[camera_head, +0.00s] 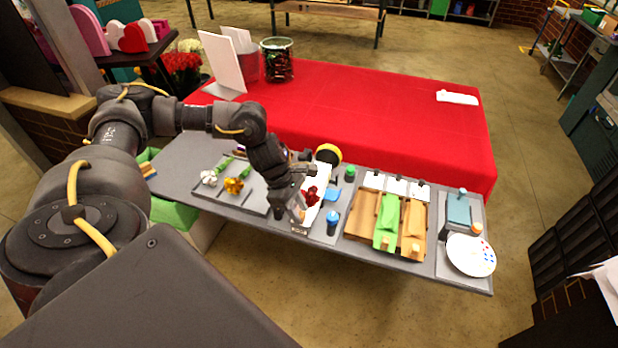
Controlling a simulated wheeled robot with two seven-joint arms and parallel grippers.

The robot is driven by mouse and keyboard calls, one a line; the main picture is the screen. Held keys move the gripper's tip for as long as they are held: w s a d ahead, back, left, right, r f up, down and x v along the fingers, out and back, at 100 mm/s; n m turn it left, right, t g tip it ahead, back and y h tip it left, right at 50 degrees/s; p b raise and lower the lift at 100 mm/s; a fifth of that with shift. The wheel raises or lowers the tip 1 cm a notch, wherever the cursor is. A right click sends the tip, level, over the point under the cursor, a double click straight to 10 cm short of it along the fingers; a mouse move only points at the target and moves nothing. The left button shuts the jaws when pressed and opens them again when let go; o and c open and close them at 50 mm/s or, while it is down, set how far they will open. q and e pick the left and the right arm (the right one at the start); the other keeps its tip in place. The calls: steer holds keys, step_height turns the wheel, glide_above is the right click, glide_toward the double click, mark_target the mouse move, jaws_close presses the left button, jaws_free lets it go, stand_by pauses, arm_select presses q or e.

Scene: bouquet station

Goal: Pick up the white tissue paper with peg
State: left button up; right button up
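My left gripper (289,212) reaches in from the left and points down over the grey table. Its two fingers look apart, with nothing seen between them. Brown, green (387,222) and tan wraps with small wooden pegs lie in front. I cannot tell which white piece is the tissue paper. My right gripper is not in view.
White and yellow flowers (233,186) lie left of the gripper. A blue bottle (332,222) stands close on its right. A round white palette (471,255) is at the right end. A mostly clear red-covered table (370,115) stands behind, with a white object (457,97) on it.

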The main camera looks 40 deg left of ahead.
arm_select(q)
steer(key=shift+d+f, duration=0.1)
steer(key=shift+f, duration=0.2)
steer(key=shift+c, duration=0.4)
jaws_close()
steer(key=shift+r, duration=0.1)
